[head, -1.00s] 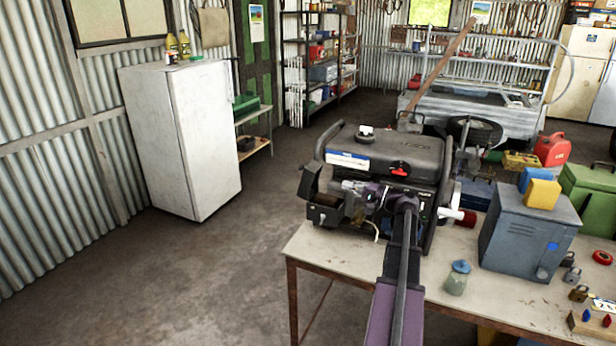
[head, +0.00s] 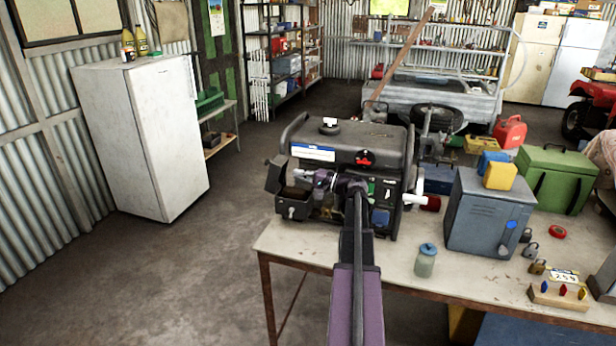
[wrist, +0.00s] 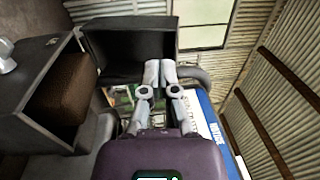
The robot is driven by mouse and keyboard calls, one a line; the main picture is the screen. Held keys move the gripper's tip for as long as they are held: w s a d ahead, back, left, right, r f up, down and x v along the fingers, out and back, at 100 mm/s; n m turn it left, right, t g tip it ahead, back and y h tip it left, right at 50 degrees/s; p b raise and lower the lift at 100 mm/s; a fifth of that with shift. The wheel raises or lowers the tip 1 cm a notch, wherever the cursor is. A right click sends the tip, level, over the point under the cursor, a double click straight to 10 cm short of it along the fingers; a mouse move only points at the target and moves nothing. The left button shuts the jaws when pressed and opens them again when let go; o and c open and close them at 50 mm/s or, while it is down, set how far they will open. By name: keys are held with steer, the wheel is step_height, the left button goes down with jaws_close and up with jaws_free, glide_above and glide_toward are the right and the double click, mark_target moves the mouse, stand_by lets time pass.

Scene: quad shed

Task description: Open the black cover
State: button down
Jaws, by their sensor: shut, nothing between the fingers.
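The black cover (head: 275,176) is on the left side of a black generator (head: 365,142) and stands swung away from its housing (head: 293,209). A brown filter block shows in the open housing in the wrist view (wrist: 77,88). There the cover (wrist: 125,45) is at the top, its hollow inner side facing the camera. My gripper (head: 306,177) is just right of the cover in the head view. Its two fingers are together and empty in the wrist view (wrist: 158,72), with the tips overlapping the cover's lower right edge. I cannot tell whether they touch it.
The generator stands on a workbench (head: 410,263). A glass jar (head: 426,262), a grey-blue metal box (head: 490,215) and several padlocks are to the right. The floor (head: 160,270) left of the bench is clear up to a white fridge (head: 148,140).

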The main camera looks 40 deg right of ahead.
mark_target(273, 173)
steer(key=f+x, duration=0.1)
steer(key=x, duration=0.7)
steer(key=shift+w+r+p, duration=0.3)
steer(key=shift+r+p, duration=0.1)
steer(key=shift+r, duration=0.1)
steer(key=shift+a, duration=0.15)
